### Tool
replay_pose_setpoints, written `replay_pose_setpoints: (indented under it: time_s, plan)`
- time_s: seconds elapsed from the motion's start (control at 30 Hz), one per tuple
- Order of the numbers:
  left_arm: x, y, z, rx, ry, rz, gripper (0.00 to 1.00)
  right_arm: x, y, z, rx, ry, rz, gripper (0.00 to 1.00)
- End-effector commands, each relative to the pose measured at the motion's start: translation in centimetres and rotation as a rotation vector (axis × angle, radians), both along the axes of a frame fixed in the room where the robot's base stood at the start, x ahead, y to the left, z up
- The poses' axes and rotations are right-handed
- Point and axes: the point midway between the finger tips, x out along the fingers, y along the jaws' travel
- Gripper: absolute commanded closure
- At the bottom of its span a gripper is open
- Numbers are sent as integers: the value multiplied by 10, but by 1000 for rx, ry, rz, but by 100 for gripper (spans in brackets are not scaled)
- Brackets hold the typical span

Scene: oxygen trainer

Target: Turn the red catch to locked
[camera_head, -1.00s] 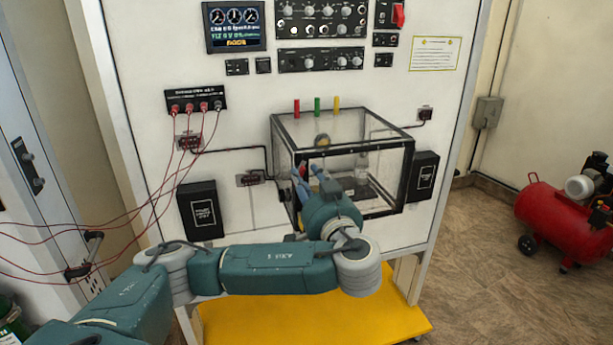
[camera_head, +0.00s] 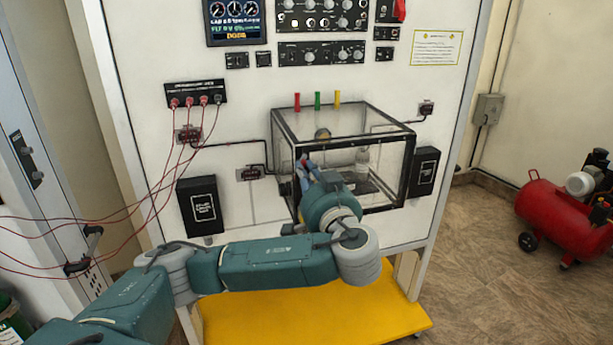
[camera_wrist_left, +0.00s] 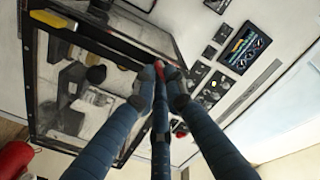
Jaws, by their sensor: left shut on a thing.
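The red catch (camera_wrist_left: 158,66) shows as a small red piece between my left fingertips in the left wrist view. In the head view, a bit of red (camera_head: 301,173) shows beside the blue fingers, at the left front edge of the clear box (camera_head: 385,138). My left gripper (camera_wrist_left: 166,74) is shut on the catch, with its tips close together. It also shows in the head view (camera_head: 307,167), partly behind my own wrist. My fingers hide most of the catch, so its exact angle cannot be told. My right gripper is not in view.
Red, green and yellow pegs (camera_head: 317,101) stand above the box. Red cables (camera_head: 178,150) hang from a socket strip at the left. Black boxes (camera_head: 200,206) (camera_head: 424,172) flank the clear box. A yellow base (camera_head: 300,318) lies below; a red compressor (camera_head: 562,218) stands right.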

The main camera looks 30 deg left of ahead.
Motion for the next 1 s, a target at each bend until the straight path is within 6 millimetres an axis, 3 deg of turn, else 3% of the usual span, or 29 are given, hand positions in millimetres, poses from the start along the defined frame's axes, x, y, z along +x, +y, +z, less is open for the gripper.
replay_pose_setpoints:
  time_s: [0.1, 0.3, 1.0]
  plan:
    - [0, -1, -10, 33, 47, 0, 100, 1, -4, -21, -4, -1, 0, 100]
    - [0, 0, -7, 133, 166, 0, 100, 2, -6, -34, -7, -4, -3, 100]
    - [-1, 0, -3, 545, 647, -1, 100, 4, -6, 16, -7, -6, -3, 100]
